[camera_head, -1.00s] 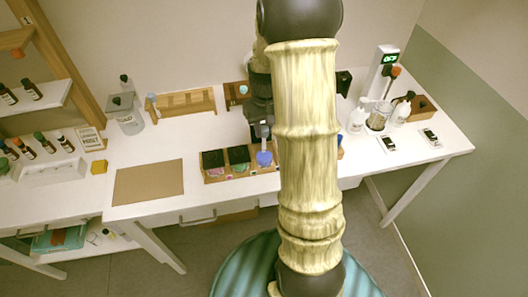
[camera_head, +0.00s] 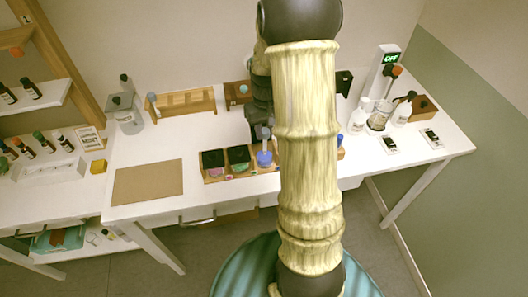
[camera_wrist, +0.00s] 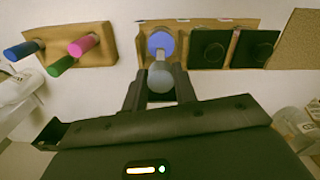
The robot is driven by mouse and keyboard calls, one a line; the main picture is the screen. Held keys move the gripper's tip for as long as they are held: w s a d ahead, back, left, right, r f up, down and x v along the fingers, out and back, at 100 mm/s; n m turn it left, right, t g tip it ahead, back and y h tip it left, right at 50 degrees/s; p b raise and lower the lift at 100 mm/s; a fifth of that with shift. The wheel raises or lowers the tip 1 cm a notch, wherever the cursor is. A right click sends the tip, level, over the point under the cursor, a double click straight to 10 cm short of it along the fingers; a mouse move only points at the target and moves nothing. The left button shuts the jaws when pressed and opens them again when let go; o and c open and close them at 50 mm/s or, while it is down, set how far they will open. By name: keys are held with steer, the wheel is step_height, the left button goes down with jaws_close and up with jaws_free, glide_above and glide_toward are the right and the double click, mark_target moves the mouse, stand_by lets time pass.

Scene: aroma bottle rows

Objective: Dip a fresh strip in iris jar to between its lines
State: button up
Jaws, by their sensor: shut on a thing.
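An open blue jar (camera_head: 265,159) stands at the right end of a wooden jar rack (camera_head: 215,178), beside two dark-lidded jars. In the wrist view the blue jar (camera_wrist: 161,42) lies just beyond my fingertips. My gripper (camera_wrist: 160,88) is shut on a strip with a rounded grey-blue top (camera_wrist: 161,80). In the head view this strip (camera_head: 265,133) stands upright above the blue jar, its lower end apparently at or in the jar mouth. Its lines and the depth of its tip cannot be made out. I cannot read a jar label. My arm hides part of the gripper.
Dark-lidded jars (camera_head: 238,155) stand left of the blue jar. A wooden block (camera_wrist: 85,45) with blue, green and pink pegs lies left in the wrist view. A wooden rack (camera_head: 185,103) stands behind. A brown mat (camera_head: 148,183) lies empty at left. Bottles (camera_head: 359,115) stand at right.

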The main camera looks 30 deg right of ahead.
steer(key=shift+s, duration=0.1)
steer(key=shift+a+f, duration=0.1)
steer(key=shift+f, duration=0.5)
stand_by(0.8)
stand_by(0.7)
